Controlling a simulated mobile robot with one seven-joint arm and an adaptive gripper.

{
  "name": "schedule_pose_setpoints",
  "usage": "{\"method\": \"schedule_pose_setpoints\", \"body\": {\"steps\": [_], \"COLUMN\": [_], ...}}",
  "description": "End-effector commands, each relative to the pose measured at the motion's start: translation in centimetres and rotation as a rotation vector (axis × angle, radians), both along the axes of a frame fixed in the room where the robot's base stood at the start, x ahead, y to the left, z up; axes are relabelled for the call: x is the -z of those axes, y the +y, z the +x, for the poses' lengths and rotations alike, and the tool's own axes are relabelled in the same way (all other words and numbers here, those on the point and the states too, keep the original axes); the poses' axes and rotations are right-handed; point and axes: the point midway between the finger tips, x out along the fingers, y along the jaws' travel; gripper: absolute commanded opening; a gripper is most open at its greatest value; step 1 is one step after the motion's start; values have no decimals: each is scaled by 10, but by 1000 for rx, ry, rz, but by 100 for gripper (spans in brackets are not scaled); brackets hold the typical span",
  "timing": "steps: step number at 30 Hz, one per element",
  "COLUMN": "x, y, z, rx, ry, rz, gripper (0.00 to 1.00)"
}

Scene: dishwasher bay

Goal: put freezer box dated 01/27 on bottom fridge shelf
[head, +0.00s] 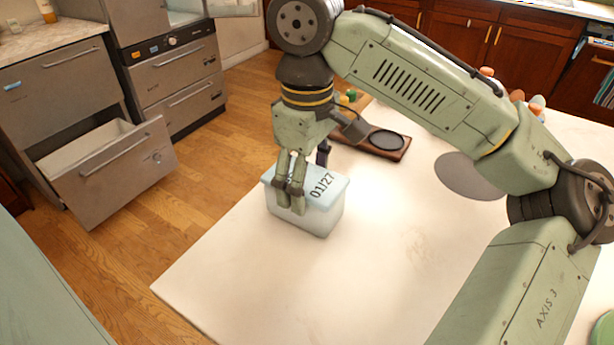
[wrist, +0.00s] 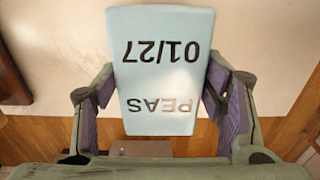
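The freezer box (head: 318,215) stands on the pale countertop in the head view. It is translucent white with a light-blue lid marked 01/27. In the wrist view the lid (wrist: 162,85) reads "PEAS 01/27", upside down. My gripper (head: 306,180) is above the box with its fingers pointing down, one on each side. In the wrist view the purple finger pads (wrist: 159,100) flank the lid, and narrow gaps seem to show beside it. The fingertips are partly hidden, so contact below the lid cannot be seen. No fridge shelf can be made out clearly.
A dark wooden tray (head: 392,150) and a grey round mat (head: 468,176) lie on the countertop (head: 250,290). A drawer (head: 125,170) stands open at the left, below steel appliances. Wooden floor (head: 210,165) separates them from the counter. The counter's front area is clear.

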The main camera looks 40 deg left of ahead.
Motion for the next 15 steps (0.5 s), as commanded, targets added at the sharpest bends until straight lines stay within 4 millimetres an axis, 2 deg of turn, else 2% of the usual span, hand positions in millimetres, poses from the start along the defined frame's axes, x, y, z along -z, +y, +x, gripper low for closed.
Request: {"method": "schedule_pose_setpoints", "body": {"steps": [6,15], "x": [0,-1], "y": [0,0], "z": [0,0], "rx": [0,0], "ry": [0,0], "rz": [0,0], "gripper": [81,81]}}
